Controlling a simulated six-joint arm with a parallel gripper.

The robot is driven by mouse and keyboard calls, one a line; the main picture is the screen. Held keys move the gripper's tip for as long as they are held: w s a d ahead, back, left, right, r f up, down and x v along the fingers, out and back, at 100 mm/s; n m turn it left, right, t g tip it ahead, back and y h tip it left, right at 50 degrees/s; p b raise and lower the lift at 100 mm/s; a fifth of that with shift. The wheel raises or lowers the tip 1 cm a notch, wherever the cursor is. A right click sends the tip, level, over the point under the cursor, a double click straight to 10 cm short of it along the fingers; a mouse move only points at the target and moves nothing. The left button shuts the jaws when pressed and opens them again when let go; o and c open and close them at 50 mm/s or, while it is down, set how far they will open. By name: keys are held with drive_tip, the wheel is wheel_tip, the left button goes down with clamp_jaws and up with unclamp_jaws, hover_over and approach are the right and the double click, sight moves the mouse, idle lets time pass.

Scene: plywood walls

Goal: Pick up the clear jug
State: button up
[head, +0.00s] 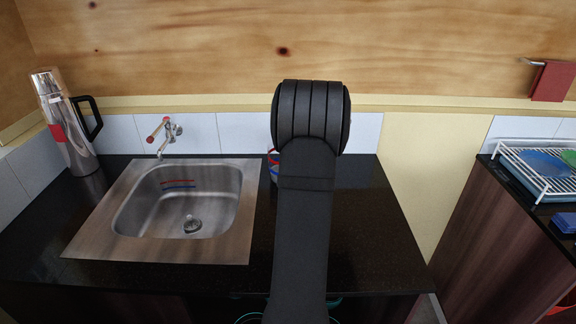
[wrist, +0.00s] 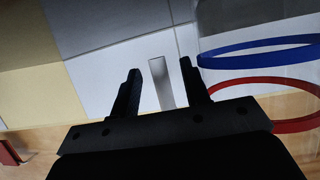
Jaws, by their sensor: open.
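The clear jug (wrist: 262,46) shows at the right of the wrist view as see-through walls with a blue band and a red band. In the head view only a sliver of the jug (head: 272,167) shows on the counter, left of my arm, which hides the rest. My gripper (wrist: 160,68) is open in the wrist view. A pale upright strip, which looks like the jug's handle, stands between its two fingers. I cannot tell whether either finger touches it. In the head view my gripper is hidden behind my arm.
A steel sink (head: 190,205) with a tap (head: 165,135) is set in the dark counter (head: 375,230). A steel flask (head: 65,125) stands at the far left. A dish rack (head: 540,172) is on the right cabinet; a red cloth (head: 552,80) hangs above. The counter right of my arm is clear.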

clamp_jaws()
drive_tip(key=shift+r, duration=0.1)
idle(0.4)
drive_tip(key=shift+r, duration=1.35)
drive_tip(key=s+d+r, duration=0.6)
drive_tip(key=d+r, duration=0.2)
drive_tip(key=d, duration=0.1)
drive_tip(key=shift+s, duration=0.35)
